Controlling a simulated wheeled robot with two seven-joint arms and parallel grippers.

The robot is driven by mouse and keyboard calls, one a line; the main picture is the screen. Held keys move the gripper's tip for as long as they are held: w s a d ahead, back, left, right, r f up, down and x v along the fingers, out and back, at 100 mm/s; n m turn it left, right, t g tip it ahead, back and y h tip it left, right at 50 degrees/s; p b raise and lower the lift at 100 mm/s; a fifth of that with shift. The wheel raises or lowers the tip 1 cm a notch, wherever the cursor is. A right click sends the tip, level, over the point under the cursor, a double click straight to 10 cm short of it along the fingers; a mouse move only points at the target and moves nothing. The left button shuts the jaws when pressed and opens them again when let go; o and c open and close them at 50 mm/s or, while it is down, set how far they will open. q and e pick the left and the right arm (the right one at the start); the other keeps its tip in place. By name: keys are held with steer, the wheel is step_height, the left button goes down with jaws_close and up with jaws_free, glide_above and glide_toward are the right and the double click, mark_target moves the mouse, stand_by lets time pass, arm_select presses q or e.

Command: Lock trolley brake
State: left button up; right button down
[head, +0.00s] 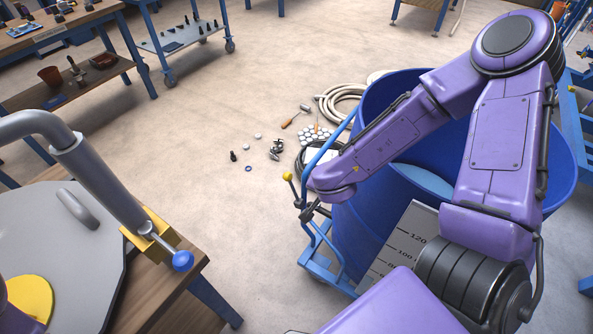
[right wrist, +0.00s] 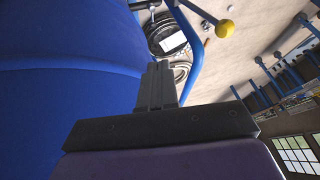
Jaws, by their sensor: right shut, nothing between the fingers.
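The blue trolley (head: 318,262) stands at centre right and carries a large blue vat (head: 372,240). A lever with a yellow knob (head: 287,176) stands at the trolley's left side; the knob also shows at the upper right of the right wrist view (right wrist: 225,28). My right gripper (head: 309,212) is close beside this lever, just below and right of the knob. In the right wrist view its fingers (right wrist: 157,72) are together and empty, with a gap between them and the knob. The lever's lower end is partly hidden by the gripper. My left gripper is not in view.
The blue vat wall (right wrist: 60,95) fills the left of the right wrist view. A wooden bench (head: 180,285) with a grey machine and a blue-knobbed handle (head: 183,261) stands at left. Hoses (head: 340,100) and small tools lie behind the trolley. Floor between bench and trolley is clear.

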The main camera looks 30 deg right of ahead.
steer(key=w+a+r+y, duration=0.1)
steer(key=w+r, duration=0.2)
steer(key=r, duration=0.2)
steer(key=shift+a+t, duration=0.35)
steer(key=shift+t, duration=0.05)
steer(key=b, duration=0.3)
glide_toward(294, 177)
step_height(294, 177, down, 3)
steer(key=s+d, duration=0.1)
steer(key=d, duration=0.2)
steer(key=w, duration=0.1)
steer(key=w+a+f, duration=0.1)
steer(key=w, duration=0.1)
steer(key=shift+w+a+f, duration=0.25)
steer(key=shift+w+a, duration=0.1)
steer(key=shift+a, duration=0.05)
